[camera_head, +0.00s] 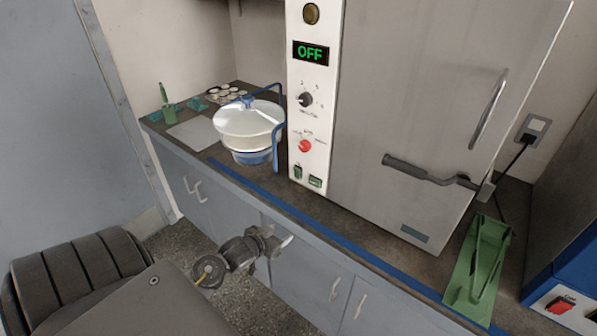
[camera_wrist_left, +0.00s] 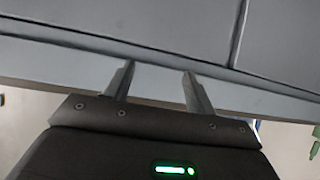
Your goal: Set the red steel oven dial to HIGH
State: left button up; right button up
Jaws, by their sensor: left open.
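The red dial (camera_head: 304,146) sits low on the white control panel (camera_head: 312,90) of the steel oven (camera_head: 420,110) in the head view. Small labels surround it, too small to read. A black dial (camera_head: 305,99) is above it, and a display (camera_head: 310,53) reads OFF in green. My left gripper (camera_head: 284,240) is low in front of the cabinet doors, below the counter edge and well apart from the dial. In the left wrist view its two fingers (camera_wrist_left: 158,82) are spread with nothing between them. My right gripper is in neither view.
A white sieve pan with a blue frame (camera_head: 248,120) stands on the counter just left of the panel. A dark door handle (camera_head: 420,170) juts from the oven. A green stand (camera_head: 480,262) is at the right. The counter's front strip before the panel is clear.

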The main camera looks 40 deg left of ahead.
aim_at(302, 147)
pick_arm(q)
notch_tip(302, 147, up, 24)
jog(key=w+a+m+t+h+b, duration=0.1)
jog(key=w+a+t, duration=0.15)
jog(key=t, duration=0.35)
jog(key=w, duration=1)
jog(key=shift+w+d, duration=0.2)
jog(key=shift+d, duration=0.05)
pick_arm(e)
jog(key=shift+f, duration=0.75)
pick_arm(q)
jog(key=shift+r, duration=0.1)
jog(key=c, duration=1)
jog(key=shift+o, duration=0.2)
